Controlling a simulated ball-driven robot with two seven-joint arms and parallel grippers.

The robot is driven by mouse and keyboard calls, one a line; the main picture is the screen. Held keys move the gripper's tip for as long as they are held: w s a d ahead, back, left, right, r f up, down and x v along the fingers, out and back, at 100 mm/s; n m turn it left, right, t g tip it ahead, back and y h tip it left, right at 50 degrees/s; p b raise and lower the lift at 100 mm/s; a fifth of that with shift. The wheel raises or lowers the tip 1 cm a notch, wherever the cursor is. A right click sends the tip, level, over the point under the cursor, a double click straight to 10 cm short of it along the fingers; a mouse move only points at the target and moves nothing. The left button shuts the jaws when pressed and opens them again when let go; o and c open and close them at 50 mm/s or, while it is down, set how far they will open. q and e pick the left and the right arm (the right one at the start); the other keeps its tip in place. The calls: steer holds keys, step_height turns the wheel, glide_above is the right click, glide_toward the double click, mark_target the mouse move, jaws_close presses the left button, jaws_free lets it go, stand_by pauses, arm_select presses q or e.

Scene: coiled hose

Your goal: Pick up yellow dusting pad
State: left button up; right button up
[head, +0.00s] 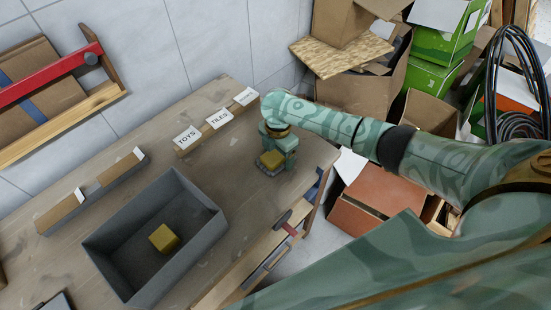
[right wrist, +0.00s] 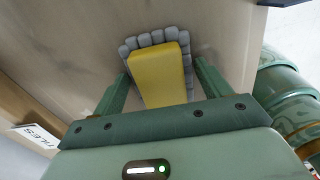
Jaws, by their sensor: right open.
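The yellow dusting pad (head: 270,160) has a yellow block top and a grey, lumpy fringe. It lies on the wooden bench near its right edge. My right gripper (head: 277,152) is directly above it, pointing down. In the right wrist view the pad (right wrist: 158,75) sits between the two green fingers of my right gripper (right wrist: 160,82), one on each side. The jaws are open, and the fingers' exact depth beside the pad is hard to tell. My left gripper is not in view.
A grey bin (head: 205,235) on the bench holds another yellow block (head: 163,238). Cards labelled TOYS (head: 187,138) and TILES (head: 219,117) stand behind the pad. Cardboard boxes (head: 372,205) and a coiled black hose (head: 517,80) are at the right.

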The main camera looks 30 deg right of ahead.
steer(key=shift+r, duration=0.15)
steer(key=shift+c, duration=0.9)
steer(key=c, duration=0.9)
steer(key=shift+r+p, duration=0.4)
steer(key=shift+r, duration=0.15)
step_height(320, 180, up, 2)
steer(key=shift+r+p, duration=0.25)
steer(key=shift+p, duration=0.4)
steer(key=s+d+r+p, duration=0.4)
steer(key=s+r+p, duration=0.3)
steer(key=s, duration=0.6)
step_height(320, 180, up, 2)
steer(key=shift+s+r, duration=0.2)
steer(key=shift+s, duration=0.05)
